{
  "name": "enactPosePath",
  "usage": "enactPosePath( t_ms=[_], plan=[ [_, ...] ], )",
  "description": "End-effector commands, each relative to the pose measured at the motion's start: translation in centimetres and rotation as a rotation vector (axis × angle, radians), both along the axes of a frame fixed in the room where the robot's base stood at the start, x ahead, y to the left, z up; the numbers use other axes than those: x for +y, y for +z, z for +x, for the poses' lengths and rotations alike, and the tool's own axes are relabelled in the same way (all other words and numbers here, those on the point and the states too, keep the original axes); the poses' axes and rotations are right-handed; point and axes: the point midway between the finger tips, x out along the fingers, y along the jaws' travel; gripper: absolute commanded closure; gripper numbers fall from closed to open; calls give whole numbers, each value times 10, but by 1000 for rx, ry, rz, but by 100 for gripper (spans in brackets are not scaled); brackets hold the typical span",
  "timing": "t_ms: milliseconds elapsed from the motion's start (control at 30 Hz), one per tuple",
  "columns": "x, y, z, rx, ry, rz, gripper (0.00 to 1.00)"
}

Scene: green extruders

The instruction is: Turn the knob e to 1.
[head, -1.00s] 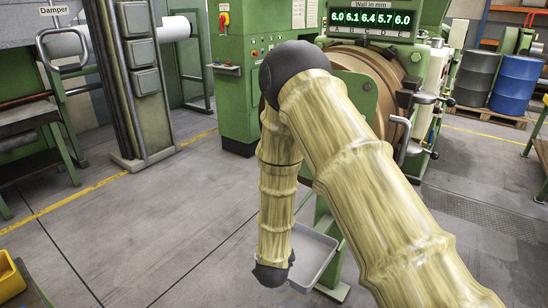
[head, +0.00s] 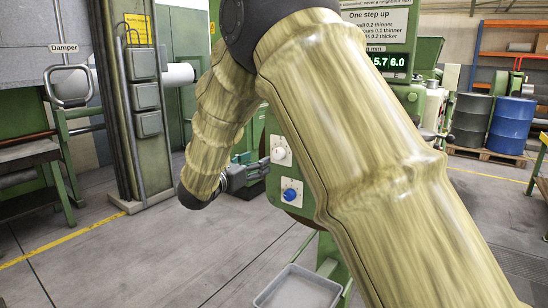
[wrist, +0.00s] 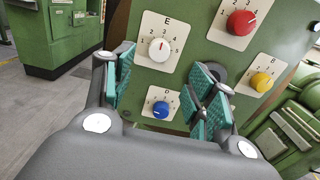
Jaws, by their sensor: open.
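Knob E (wrist: 159,49) is a white round knob on a white plate marked E with numbers around it. It is on a green panel, at the upper middle of the wrist view. Its mark seems to point roughly upward, but the exact number is too small to tell. The white knob also shows in the head view (head: 279,153). My gripper (wrist: 166,72) is open, its teal-padded fingers spread either side of the knob's column in the picture, apart from knob E. In the head view my gripper (head: 262,168) is just left of the panel.
Blue knob D (wrist: 161,109) is below knob E, between my fingers in the picture. A red knob (wrist: 241,22) and a yellow knob (wrist: 262,82) are to the right. A grey tray (head: 298,288) is below the panel. Open floor lies left.

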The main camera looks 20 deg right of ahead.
Motion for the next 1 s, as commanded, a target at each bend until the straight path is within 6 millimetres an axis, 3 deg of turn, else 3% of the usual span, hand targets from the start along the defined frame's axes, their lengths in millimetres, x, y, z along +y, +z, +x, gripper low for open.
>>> enactPosePath(
  t_ms=[600,1000],
  plan=[
    [-68,2,53,2,-1,-1,44],
    [-84,0,65,2,1,-2,44]
  ],
)
